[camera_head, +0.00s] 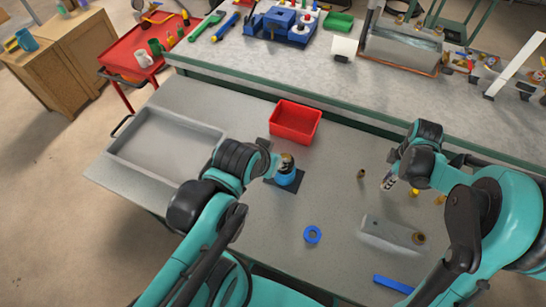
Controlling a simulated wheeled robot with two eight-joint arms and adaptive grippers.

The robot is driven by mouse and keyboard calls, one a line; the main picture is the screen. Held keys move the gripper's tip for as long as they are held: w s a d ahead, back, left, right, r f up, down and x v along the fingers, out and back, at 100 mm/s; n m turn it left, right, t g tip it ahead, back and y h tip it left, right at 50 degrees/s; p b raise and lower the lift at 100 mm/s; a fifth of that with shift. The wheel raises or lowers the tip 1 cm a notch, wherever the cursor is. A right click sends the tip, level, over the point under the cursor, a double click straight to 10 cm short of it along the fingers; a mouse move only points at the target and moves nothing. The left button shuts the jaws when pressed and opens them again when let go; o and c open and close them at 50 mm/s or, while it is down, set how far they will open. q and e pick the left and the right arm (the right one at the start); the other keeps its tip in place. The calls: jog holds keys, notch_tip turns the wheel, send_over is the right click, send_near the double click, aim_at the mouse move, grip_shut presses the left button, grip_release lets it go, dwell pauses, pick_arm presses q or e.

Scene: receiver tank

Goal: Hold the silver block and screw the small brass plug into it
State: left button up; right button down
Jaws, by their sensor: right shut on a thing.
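The silver block (388,234) lies on the table at the lower right, long side slanting left to right. A brass fitting (419,238) shows at its right end. A small brass piece (361,174), perhaps the plug, stands on the table above the block. My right gripper (388,183) is above the block in the picture, apart from it, shut on a small pale, dark-marked thing, partly hidden. My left gripper (272,162) is beside a blue and black container (287,174); its fingers are too unclear to tell open from shut.
The container stands on a dark pad (296,187). A red bin (295,122) and a grey tray (165,143) are farther left. Yellow pieces (413,192) are near my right arm.

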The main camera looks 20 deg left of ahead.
notch_tip(320, 180, up, 7)
jog(key=p, duration=0.4)
jog(key=shift+p, duration=0.4)
pick_arm(q)
notch_tip(320, 180, up, 5)
jog(key=shift+f, duration=0.1)
